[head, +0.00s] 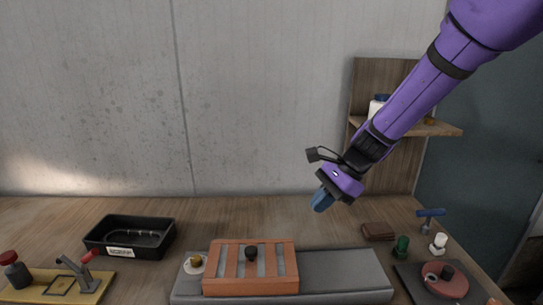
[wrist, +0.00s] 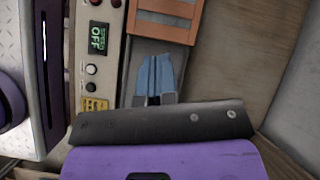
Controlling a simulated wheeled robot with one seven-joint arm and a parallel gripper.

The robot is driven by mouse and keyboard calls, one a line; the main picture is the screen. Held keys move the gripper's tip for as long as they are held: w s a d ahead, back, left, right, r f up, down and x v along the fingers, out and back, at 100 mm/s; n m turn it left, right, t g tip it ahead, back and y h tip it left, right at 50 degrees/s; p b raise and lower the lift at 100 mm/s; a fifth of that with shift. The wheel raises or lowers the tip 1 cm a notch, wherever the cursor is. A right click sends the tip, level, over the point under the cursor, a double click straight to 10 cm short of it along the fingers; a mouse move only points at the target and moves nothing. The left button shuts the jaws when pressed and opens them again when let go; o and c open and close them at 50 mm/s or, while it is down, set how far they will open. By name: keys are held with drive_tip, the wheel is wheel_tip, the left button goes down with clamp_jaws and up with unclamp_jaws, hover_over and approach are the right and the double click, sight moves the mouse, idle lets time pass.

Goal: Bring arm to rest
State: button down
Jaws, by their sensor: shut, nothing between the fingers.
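My purple arm reaches in from the upper right of the head view. My gripper (head: 320,203) hangs in the air above the table, tilted down to the left, with blue fingertips. In the wrist view the blue fingers (wrist: 154,76) are together and hold nothing. They overlap the grey top of a long machine (head: 345,274), with the machine's orange slatted cover (wrist: 168,22) beyond them. In the head view the cover (head: 223,283) sits left of and below the gripper, clearly apart from it.
A black tray (head: 90,244) and a yellow board with a clamp (head: 62,296) stand left. A red disc (head: 451,288), small knobs and a brown block (head: 378,231) stand right. A wall shelf (head: 440,129) is behind my arm. The wrist view shows a control panel (wrist: 97,60) reading OFF.

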drive_tip(key=s+d+r+n+t+h, duration=0.3)
drive_tip(key=s+d+r+n, duration=0.3)
drive_tip(key=s, duration=0.5)
drive_tip(key=s+d+r+n+t+h, duration=0.3)
drive_tip(key=s+d+r+n, duration=0.4)
drive_tip(key=s+d+r, duration=0.3)
drive_tip(key=shift+s+d+n+h, duration=0.3)
drive_tip(key=shift+s+d+h, duration=0.3)
drive_tip(key=shift+s, duration=0.25)
